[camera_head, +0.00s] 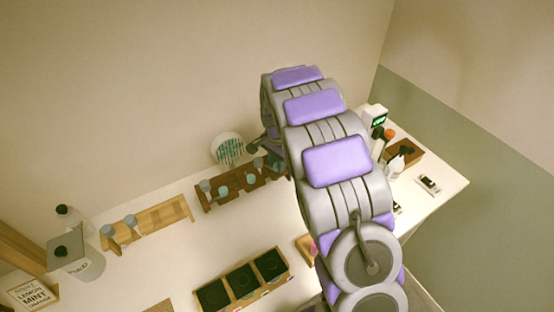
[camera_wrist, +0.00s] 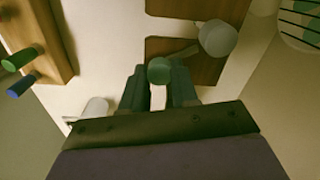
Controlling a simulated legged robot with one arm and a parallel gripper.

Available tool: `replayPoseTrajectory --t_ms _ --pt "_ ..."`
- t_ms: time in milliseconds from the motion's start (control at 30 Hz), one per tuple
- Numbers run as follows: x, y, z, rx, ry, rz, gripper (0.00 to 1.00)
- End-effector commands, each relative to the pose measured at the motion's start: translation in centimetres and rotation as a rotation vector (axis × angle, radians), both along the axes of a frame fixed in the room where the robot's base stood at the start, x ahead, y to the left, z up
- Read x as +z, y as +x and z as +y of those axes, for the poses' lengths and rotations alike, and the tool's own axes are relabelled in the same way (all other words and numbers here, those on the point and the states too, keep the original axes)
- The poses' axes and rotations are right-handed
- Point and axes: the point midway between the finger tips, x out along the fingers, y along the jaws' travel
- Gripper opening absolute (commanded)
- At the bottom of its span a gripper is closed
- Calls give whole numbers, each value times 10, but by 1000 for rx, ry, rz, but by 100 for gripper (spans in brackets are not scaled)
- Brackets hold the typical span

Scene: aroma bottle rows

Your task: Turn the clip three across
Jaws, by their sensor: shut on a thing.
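The dark wooden rack (camera_head: 232,199) stands along the back of the white table in the head view, with several pale grey and teal round-topped pieces on it. My gripper (camera_head: 264,146) is at the rack's right end, mostly hidden by my arm. In the wrist view, my gripper (camera_wrist: 160,90) is shut on a teal round-ended piece (camera_wrist: 159,70), which may be the clip. Brown panels (camera_wrist: 185,68) of the rack lie just beyond the fingers. A pale grey round top (camera_wrist: 217,38) sits to the right, apart from them. I cannot tell how far the held piece is turned.
A light wooden rack (camera_head: 158,219) stands left of the dark one. A black-celled tray (camera_head: 243,284) lies at the front. A white round holder (camera_head: 228,148) stands behind the dark rack. A device with a green display (camera_head: 376,119) and a brown tray (camera_head: 408,150) are at right.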

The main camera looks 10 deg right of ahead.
Motion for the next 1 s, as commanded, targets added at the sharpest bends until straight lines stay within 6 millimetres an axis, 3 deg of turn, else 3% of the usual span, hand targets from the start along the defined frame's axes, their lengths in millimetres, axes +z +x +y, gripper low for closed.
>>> replayPoseTrajectory --t_ms 1000 --pt "4 5 2 902 -2 -14 0"
